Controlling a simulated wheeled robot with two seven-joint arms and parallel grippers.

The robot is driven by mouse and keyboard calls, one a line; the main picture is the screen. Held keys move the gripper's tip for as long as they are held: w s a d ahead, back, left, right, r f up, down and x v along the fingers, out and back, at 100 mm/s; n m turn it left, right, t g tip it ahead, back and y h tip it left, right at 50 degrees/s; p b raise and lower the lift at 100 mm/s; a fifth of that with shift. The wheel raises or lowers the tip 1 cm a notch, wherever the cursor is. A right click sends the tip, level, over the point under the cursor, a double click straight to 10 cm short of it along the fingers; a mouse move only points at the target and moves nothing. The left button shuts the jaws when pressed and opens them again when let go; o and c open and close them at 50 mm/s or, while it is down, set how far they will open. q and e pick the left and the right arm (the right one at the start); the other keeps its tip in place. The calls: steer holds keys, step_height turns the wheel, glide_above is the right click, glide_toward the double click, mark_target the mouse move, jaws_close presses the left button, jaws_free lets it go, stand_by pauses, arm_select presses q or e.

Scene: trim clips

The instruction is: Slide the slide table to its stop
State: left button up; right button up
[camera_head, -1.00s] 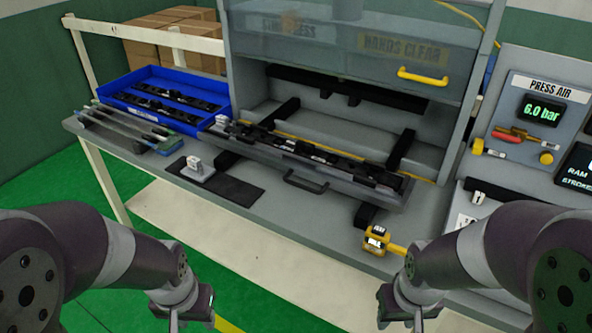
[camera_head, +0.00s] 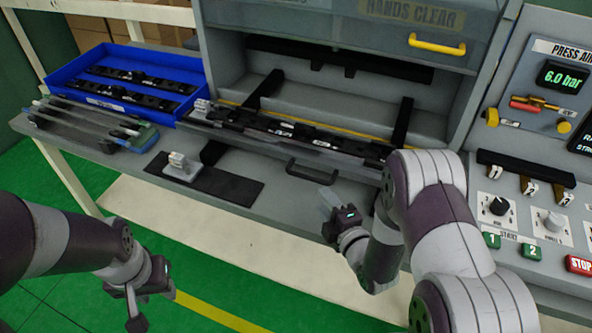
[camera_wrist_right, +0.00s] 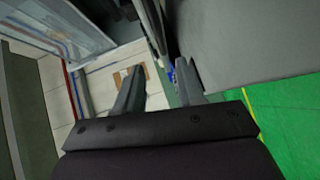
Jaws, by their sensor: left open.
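The slide table (camera_head: 250,142) is a long grey plate in the press opening, carrying a row of black clip parts (camera_head: 285,130). A dark bar handle (camera_head: 311,174) sticks out from its front edge. My right gripper (camera_head: 328,203) is just in front of and below the handle, apart from it. The right wrist view shows its two fingers (camera_wrist_right: 158,78) spread with nothing between them. My left gripper (camera_head: 150,306) is open and empty, low at the left in front of the bench. My right arm hides the right end of the slide table.
A blue bin (camera_head: 75,72) with black parts stands at the left. Thin rods (camera_head: 90,118) lie beside it. A raised guard with a yellow handle (camera_head: 437,44) is above. A button panel (camera_head: 520,225) is at the right.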

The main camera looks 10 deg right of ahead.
mark_target(308, 179)
steer(key=p+x, duration=0.1)
steer(key=x, duration=1)
steer(key=shift+w, duration=0.15)
steer(key=shift+c, duration=0.3)
steer(key=shift+f, duration=0.1)
jaws_close()
